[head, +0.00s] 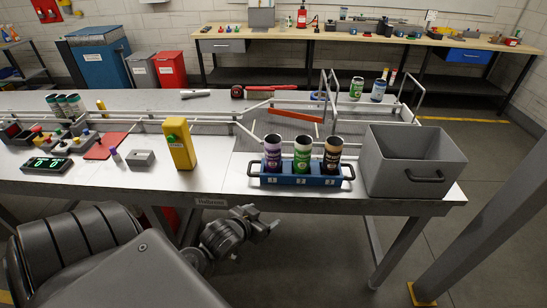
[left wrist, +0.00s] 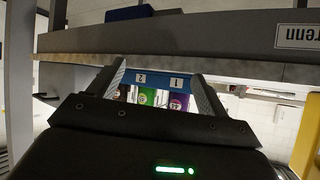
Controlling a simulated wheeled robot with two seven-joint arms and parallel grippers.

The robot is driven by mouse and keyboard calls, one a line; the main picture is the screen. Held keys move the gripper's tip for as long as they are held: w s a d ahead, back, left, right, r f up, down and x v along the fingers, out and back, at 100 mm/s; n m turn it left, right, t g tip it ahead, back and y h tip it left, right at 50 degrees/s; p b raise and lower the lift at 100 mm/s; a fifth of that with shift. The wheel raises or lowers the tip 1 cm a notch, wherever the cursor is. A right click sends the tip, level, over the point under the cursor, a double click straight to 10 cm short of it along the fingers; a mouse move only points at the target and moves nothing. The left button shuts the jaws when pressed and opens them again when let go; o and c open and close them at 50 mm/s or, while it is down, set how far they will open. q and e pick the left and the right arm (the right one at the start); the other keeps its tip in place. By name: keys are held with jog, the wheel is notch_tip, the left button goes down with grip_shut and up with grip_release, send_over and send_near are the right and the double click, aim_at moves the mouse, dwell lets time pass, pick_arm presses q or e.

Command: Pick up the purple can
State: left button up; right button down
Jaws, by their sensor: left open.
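The purple can (head: 272,160) stands upright in the left slot, marked 1, of a blue carrier (head: 302,181) with black side handles. A green can (head: 302,158) and a brown-black can (head: 331,162) stand beside it. In the left wrist view, which looks upside down, the purple can (left wrist: 179,101) and green can (left wrist: 147,97) show between the fingers, beyond the table edge. My left gripper (head: 261,221) is open and empty, in front of and below the table's front edge, apart from the can. My right gripper is not in view.
A grey bin (head: 410,180) stands right of the carrier. A yellow button post (head: 180,146) stands to the left, near a small grey box (head: 140,158). Conveyor rails (head: 210,123) run behind. The table edge (head: 225,198) lies between my left gripper and the cans.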

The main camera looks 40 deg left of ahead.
aim_at(268, 147)
pick_arm(q)
jog(key=w+a+r+t, duration=0.2)
jog(key=w+a+r, duration=0.1)
jog(key=w+r, duration=0.1)
jog(key=w+a+r+t+y+p, duration=0.1)
jog(key=w+a+r+t, duration=0.1)
jog(key=w+a+r, duration=0.1)
jog(key=w+a+r+n+t, duration=0.1)
jog(key=w+a+r+t, duration=0.1)
jog(key=w+r, duration=0.3)
jog(key=shift+w+a+r+t, duration=0.3)
jog(key=shift+w+a+r, duration=0.15)
jog(key=shift+a, duration=0.2)
jog(key=shift+w+a+f, duration=0.1)
jog(key=shift+w+f, duration=0.05)
jog(key=shift+w, duration=0.2)
jog(key=w+p, duration=0.2)
jog(key=w, duration=0.1)
jog(key=w+p, duration=0.1)
jog(key=shift+w+a, duration=0.25)
jog(key=shift+a, duration=0.05)
jog(key=shift+w, duration=0.3)
jog(key=shift+s, duration=0.1)
